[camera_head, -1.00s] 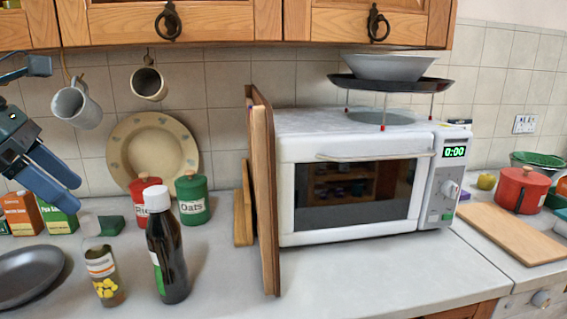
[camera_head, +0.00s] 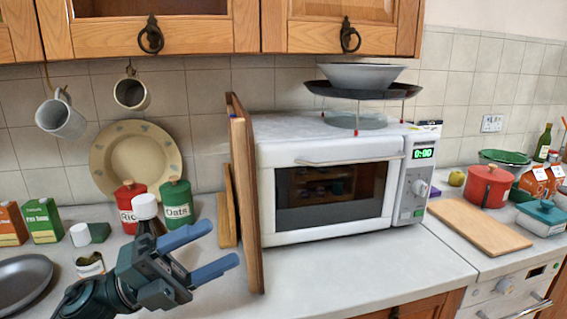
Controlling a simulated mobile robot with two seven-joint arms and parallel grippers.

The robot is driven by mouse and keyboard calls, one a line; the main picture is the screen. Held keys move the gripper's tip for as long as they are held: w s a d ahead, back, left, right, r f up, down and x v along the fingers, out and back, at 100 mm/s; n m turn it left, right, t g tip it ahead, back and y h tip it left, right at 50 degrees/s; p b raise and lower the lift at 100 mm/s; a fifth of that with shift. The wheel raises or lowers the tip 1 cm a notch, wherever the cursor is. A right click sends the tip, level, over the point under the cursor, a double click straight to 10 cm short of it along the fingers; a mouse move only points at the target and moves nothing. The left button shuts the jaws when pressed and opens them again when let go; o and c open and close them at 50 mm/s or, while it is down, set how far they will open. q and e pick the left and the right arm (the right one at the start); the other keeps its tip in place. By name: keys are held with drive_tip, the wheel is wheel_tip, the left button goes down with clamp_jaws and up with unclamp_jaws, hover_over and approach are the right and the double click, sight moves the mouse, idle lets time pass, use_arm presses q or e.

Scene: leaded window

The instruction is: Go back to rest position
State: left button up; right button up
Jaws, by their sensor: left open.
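My left gripper (camera_head: 214,255) is low at the left of the head view, over the counter. Its two blue fingers point right and stand apart with nothing between them. It covers most of the dark bottle, whose white cap (camera_head: 145,206) shows behind it. The fingers lie in front of the upright wooden board (camera_head: 246,200) in the picture; I cannot tell the gap between them. My right gripper is not in view.
A white microwave (camera_head: 325,185) stands on the counter (camera_head: 370,268), with a rack, pan and bowl (camera_head: 360,75) above. A red canister (camera_head: 130,205), green canister (camera_head: 176,203), small can (camera_head: 90,265) and dark pan (camera_head: 22,285) are nearby. The counter before the microwave is clear.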

use_arm(q)
drive_tip(key=a+f+n+t+y+p, duration=0.1)
drive_tip(key=a+f+n+t+y, duration=0.1)
drive_tip(key=f+n+t+y, duration=0.7)
drive_tip(key=a+f+n+t+y+p, duration=0.15)
drive_tip(key=f+n+t+y, duration=0.35)
drive_tip(key=f+n, duration=0.9)
drive_tip(key=s+f+n+g+y, duration=0.4)
drive_tip(key=s+f+n+g, duration=0.4)
drive_tip(key=s+f, duration=0.5)
drive_tip(key=shift+n+y, duration=0.4)
drive_tip(key=shift+n, duration=0.5)
